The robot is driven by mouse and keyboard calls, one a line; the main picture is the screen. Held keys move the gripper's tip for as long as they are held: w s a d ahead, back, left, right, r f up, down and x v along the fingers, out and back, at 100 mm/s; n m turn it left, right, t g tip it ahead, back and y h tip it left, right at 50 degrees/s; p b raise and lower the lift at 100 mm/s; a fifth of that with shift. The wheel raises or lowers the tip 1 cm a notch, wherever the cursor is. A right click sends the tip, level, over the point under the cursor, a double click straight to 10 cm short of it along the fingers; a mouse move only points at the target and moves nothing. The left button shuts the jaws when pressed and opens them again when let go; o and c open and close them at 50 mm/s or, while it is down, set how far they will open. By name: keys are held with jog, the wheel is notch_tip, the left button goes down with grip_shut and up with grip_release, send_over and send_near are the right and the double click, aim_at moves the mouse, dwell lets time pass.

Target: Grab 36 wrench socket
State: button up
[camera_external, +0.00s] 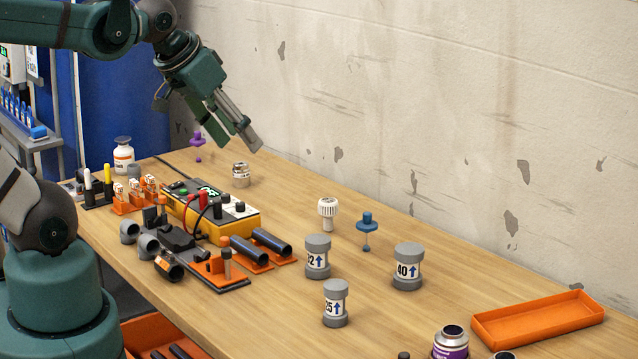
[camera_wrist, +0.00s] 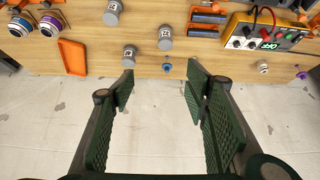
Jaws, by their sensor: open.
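My gripper (camera_external: 247,140) hangs in the air over the far side of the bench, above a small metallic ring-shaped piece (camera_external: 241,175). The jaws are open and empty; in the wrist view the two green fingers (camera_wrist: 160,75) stand well apart. No number 36 is readable on anything, so I cannot tell which piece is the 36 wrench socket. The small metallic piece also shows at the right in the wrist view (camera_wrist: 263,67), outside the fingers. Grey-capped cylinders carry blue arrows and numbers: one ending in 2 (camera_external: 317,257), 25 (camera_external: 335,303) and 40 (camera_external: 408,267).
A yellow meter box (camera_external: 212,215) with cables and black pipe parts fills the bench middle. A white ribbed knob (camera_external: 328,210) and blue plunger-like piece (camera_external: 367,229) stand right of it. An empty orange tray (camera_external: 537,322) lies far right. The wall (camera_external: 450,110) closes the back.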

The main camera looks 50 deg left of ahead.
jog(key=w+a+r+n+g, duration=0.2)
jog(key=w+a+n, duration=0.1)
jog(key=w+a, duration=0.65)
jog(key=w+a+r+n+g, duration=0.15)
jog(key=w+a, duration=0.45)
jog(key=w, duration=0.6)
jog(key=n+g, duration=0.4)
jog(key=n, duration=0.4)
send_over(241, 163)
jog(key=d, duration=0.1)
jog(key=shift+t, duration=0.25)
notch_tip(241, 163, down, 28)
jog(key=shift+f+p, duration=0.25)
jog(key=shift+p, duration=0.05)
jog(key=shift+a+f, duration=0.35)
jog(key=shift+f, duration=0.05)
jog(key=shift+f, duration=0.15)
jog(key=shift+f, duration=1.15)
